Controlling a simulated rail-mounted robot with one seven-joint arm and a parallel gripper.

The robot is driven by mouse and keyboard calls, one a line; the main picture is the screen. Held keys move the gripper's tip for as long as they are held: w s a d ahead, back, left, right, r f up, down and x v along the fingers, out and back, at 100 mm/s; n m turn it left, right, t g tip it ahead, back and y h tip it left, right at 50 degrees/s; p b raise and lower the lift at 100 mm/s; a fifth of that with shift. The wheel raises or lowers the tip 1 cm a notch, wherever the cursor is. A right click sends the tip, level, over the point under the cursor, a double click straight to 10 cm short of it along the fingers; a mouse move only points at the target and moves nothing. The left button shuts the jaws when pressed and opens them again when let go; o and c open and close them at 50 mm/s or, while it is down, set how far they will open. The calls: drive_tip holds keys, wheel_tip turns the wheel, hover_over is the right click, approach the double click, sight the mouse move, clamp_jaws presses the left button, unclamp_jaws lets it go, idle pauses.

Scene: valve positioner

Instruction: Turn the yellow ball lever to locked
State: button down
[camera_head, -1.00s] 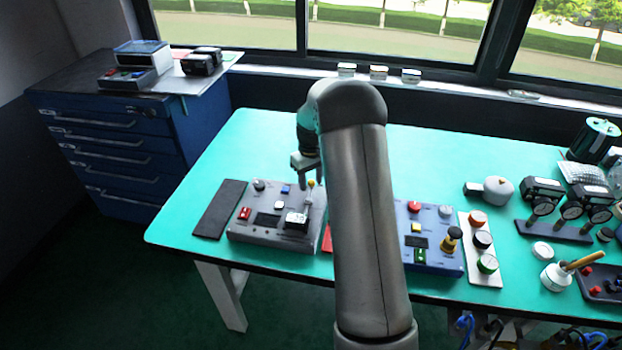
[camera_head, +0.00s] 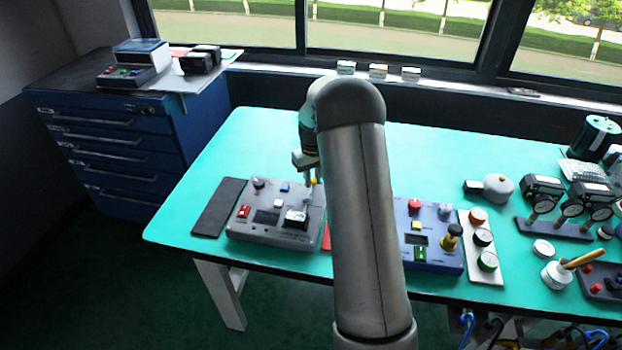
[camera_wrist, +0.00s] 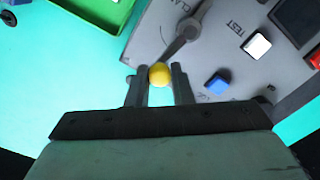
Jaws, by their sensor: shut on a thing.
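The yellow ball (camera_wrist: 159,75) sits at the end of a grey lever (camera_wrist: 180,45) on the grey control panel (camera_wrist: 150,38). My gripper (camera_wrist: 159,76) has its two fingers on either side of the ball and is shut on it. In the head view, my gripper (camera_head: 312,174) is at the far right corner of the grey panel (camera_head: 246,230), with a bit of the yellow ball (camera_head: 314,181) showing. Part of the lettering around the lever reads "TEST" in the wrist view; the word "locked" cannot be made out. My arm hides some of this corner in the head view.
A white button (camera_wrist: 257,45) and a blue button (camera_wrist: 217,84) stand close to the lever. A green tray (camera_wrist: 118,22) lies beside the panel. A blue control box (camera_head: 432,262) stands right of my arm. A dark mat (camera_head: 219,207) lies on the left.

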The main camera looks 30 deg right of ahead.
drive_tip(key=m, duration=0.1)
drive_tip(key=s+m+b, duration=0.1)
drive_tip(key=shift+d+m, duration=0.3)
drive_tip(key=shift+d, duration=0.1)
drive_tip(key=m, duration=0.1)
drive_tip(key=s+m, duration=0.1)
drive_tip(key=m, duration=0.1)
drive_tip(key=shift+s+d+m+b, duration=0.15)
drive_tip(key=shift+d+m+b, duration=0.15)
drive_tip(key=shift+b, duration=0.1)
drive_tip(key=s+m, duration=0.1)
drive_tip(key=m, duration=0.1)
drive_tip(key=shift+d+m, duration=0.1)
drive_tip(key=shift+m, duration=0.2)
drive_tip(key=shift+s+m+b, duration=0.2)
drive_tip(key=shift+s+m, duration=0.2)
drive_tip(key=shift+m, duration=0.5)
drive_tip(key=shift+s+m+b, duration=0.15)
drive_tip(key=shift+s+m, duration=0.25)
drive_tip(key=shift+m, duration=0.5)
drive_tip(key=c, duration=1.3)
unclamp_jaws()
drive_tip(key=shift+s, duration=0.1)
wheel_tip(320, 180, up, 18)
drive_tip(key=shift+f, duration=0.25)
